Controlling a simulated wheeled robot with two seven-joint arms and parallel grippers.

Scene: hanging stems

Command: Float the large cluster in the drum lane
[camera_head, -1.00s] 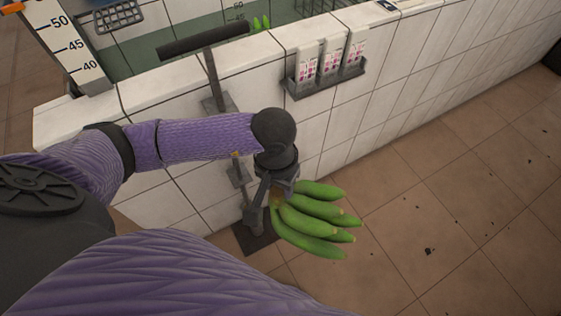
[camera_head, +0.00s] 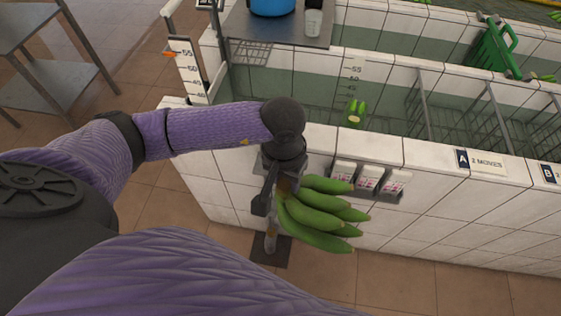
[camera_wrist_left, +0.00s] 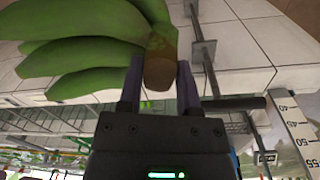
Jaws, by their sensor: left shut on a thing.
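A large cluster of green bananas (camera_head: 318,212) hangs in my left gripper (camera_head: 283,182), in front of the tiled tank wall in the head view. In the left wrist view the left gripper (camera_wrist_left: 158,90) is shut on the brown stem end of the cluster (camera_wrist_left: 90,45), with the bananas fanning out to the left. A tiled tank with dividers (camera_head: 440,88) lies beyond the wall. Which part of it is the drum lane I cannot tell. A small green bunch (camera_head: 355,112) is inside the tank near a depth scale. My right gripper is not in view.
A rack of white packets (camera_head: 368,180) is fixed to the near wall. Signs A (camera_head: 480,161) and B (camera_head: 551,173) sit on the rim. A shelf with a glass (camera_head: 313,22) and blue tub (camera_head: 272,6) stands behind.

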